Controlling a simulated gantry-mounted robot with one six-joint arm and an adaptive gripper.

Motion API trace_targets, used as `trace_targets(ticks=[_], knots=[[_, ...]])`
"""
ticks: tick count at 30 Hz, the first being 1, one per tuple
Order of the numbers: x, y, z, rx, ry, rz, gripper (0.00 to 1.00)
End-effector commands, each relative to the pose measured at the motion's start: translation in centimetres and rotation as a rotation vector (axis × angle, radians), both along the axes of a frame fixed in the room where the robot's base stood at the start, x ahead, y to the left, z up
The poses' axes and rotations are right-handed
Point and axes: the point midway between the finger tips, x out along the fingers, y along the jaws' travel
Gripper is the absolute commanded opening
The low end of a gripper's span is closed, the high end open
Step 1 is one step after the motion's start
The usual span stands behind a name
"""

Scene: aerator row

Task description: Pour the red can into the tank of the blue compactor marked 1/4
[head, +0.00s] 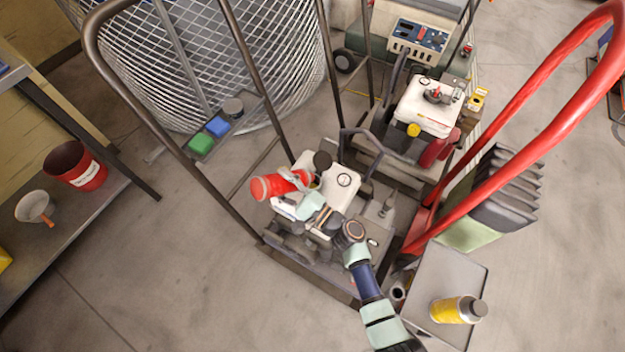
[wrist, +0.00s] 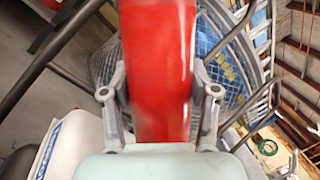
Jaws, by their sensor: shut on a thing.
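The red can (head: 272,186) is held sideways over the near machine, tilted far from upright. Its mouth and any liquid are not clearly visible. My gripper (head: 296,183) is shut around the can. In the wrist view the can (wrist: 158,50) stands between both fingers of my gripper (wrist: 160,92). Below it is the near machine's white tank (head: 345,183), with a dark round cap beside the can. This tank (wrist: 75,150) also shows at the lower left of the wrist view, with a blue edge. I cannot read a 1/4 mark.
A second machine with a white tank (head: 428,112) and yellow cap stands behind. Dark handle bars and a red handle (head: 530,150) rise around. A yellow bottle (head: 455,310) lies on a grey tray (head: 437,268). A red bucket (head: 85,168) and a funnel (head: 36,205) sit left.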

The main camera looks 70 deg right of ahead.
Motion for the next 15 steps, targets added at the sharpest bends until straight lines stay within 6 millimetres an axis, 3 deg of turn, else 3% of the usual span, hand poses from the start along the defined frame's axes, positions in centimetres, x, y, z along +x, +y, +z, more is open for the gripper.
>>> trace_targets(ticks=[15], knots=[[-0.41, -0.71, 0.94, 0.075, -0.045, 0.0, 0.2]])
